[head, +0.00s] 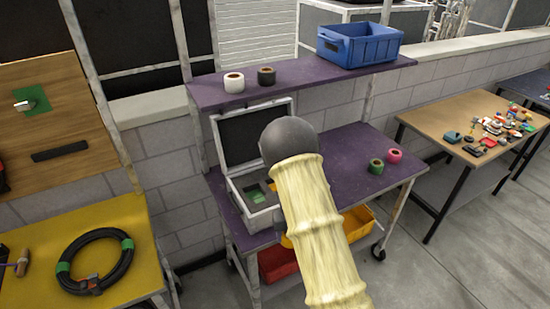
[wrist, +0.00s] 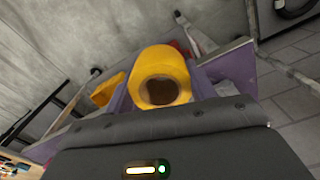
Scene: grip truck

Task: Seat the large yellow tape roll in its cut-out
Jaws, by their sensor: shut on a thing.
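The large yellow tape roll (wrist: 160,72) sits between the fingers of my gripper (wrist: 160,88) in the wrist view, with its dark hollow core facing the camera. My gripper is shut on it. In the head view my arm hides the gripper and most or all of the roll. An open grey case (head: 262,218) stands on the purple bench with its dark foam-lined lid (head: 255,137) raised. Green patches (head: 252,194) show in the case's foam. My arm covers the right part of the case, so I cannot make out the large cut-out or how the roll stands to it.
A white roll (head: 234,83), a black roll (head: 266,77) and a blue bin (head: 358,46) stand on the upper shelf. A green roll (head: 376,166) and a pink roll (head: 394,156) stand at the bench's right. Red (head: 278,264) and yellow (head: 358,221) bins are below.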

